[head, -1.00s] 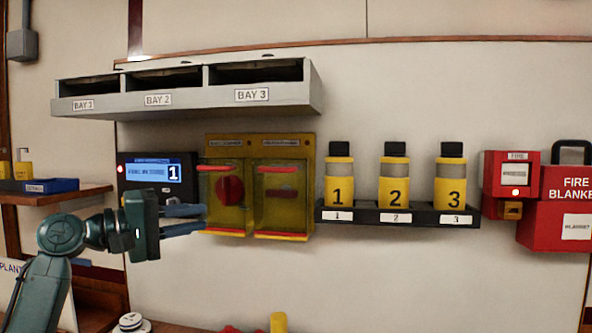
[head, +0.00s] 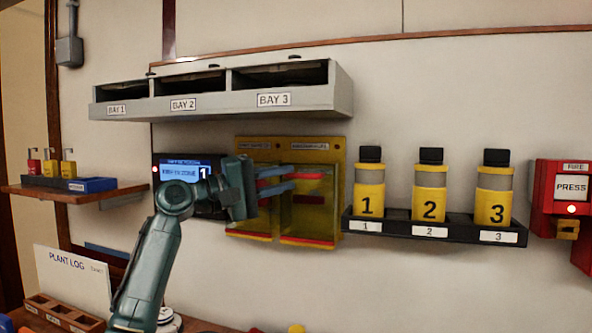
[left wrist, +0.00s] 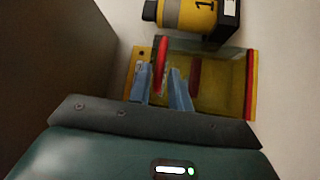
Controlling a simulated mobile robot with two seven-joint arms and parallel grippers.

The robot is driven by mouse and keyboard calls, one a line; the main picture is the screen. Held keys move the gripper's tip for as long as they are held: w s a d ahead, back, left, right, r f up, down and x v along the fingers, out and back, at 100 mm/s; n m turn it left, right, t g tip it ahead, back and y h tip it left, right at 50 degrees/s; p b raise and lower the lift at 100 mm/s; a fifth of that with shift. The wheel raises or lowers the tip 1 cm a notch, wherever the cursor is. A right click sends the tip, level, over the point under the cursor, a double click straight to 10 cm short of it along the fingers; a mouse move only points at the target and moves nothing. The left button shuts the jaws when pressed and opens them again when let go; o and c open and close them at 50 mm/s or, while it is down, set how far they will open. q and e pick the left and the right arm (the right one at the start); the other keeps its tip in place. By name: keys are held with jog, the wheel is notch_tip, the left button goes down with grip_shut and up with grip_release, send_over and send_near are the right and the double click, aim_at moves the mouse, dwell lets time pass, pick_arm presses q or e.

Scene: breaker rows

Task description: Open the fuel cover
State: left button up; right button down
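A yellow panel (head: 336,160) on the wall bears two clear yellowish covers side by side; their labels are too small to read, so I cannot tell which is the fuel one. The right cover (head: 307,215) is down and has a red bar (head: 310,175) along its top and a red strip at its bottom. The left cover (head: 255,218) is mostly behind my left gripper. My left gripper (head: 292,181) is open at the right cover's top bar. In the left wrist view, the red bar (left wrist: 161,60) appears between its fingers; contact is unclear. My right gripper is out of view.
A screen (head: 180,172) is partly behind my left arm. A grey bay shelf (head: 215,103) overhangs the panel. A black rack (head: 400,226) with yellow canisters stands close to the panel's right. A red fire box (head: 547,190) is farther right.

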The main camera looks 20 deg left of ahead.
aim_at(292, 177)
pick_arm(q)
jog(key=shift+x, duration=1.7)
grip_shut()
